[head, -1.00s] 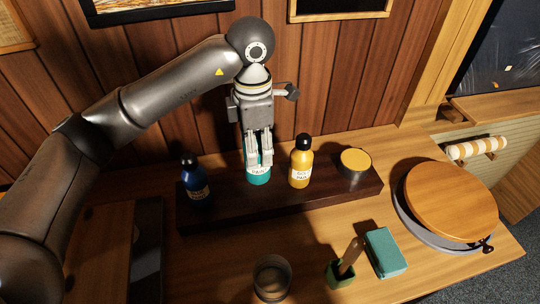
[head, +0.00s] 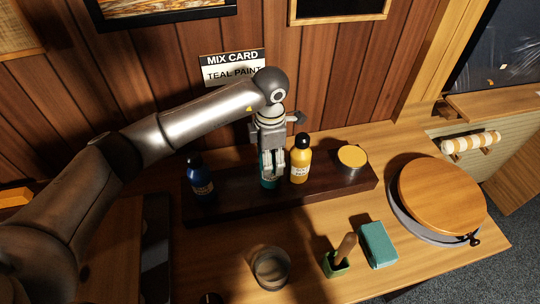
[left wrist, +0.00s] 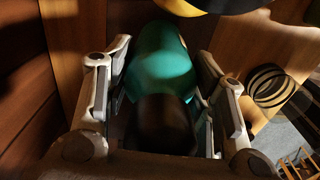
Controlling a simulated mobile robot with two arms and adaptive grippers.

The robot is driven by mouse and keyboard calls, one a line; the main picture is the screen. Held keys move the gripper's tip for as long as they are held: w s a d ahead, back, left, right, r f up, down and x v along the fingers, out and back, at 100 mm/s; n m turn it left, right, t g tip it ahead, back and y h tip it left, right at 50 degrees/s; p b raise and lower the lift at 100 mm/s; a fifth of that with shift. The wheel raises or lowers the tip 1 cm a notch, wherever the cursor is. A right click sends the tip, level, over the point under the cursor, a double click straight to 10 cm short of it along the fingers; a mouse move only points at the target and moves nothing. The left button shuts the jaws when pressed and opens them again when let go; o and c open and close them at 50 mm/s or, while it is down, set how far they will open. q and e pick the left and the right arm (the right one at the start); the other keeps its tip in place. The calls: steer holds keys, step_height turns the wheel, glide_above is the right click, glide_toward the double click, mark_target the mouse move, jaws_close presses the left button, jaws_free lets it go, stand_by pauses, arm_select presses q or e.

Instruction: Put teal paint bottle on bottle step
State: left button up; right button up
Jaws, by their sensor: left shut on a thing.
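The teal paint bottle (head: 269,184) is upright between the fingers of my left gripper (head: 272,170), which is shut on it. In the left wrist view the teal body (left wrist: 160,65) and black cap lie between the two fingers (left wrist: 165,100). The bottle step (head: 235,207) is a long dark wooden block along the wall. The teal bottle's base is at or just above its top; I cannot tell if they touch. The bottle is between the blue paint bottle (head: 200,180) and the yellow one (head: 300,160), close to the yellow. My right gripper is not in view.
A yellow-topped tin (head: 351,161) stands on the step's right end. A glass (head: 271,268), a green holder (head: 335,265), a teal box (head: 378,245) and a round wooden disc (head: 442,198) are on the table. A mix card (head: 231,68) hangs behind my arm.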

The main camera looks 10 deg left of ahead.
arm_select(q)
steer(key=shift+f, duration=0.15)
steer(key=o, duration=1.2)
steer(key=shift+o, duration=0.2)
steer(key=shift+r, duration=0.3)
step_height(320, 180, up, 11)
steer(key=b, duration=0.4)
steer(key=shift+b, duration=0.35)
steer(key=shift+r, duration=0.4)
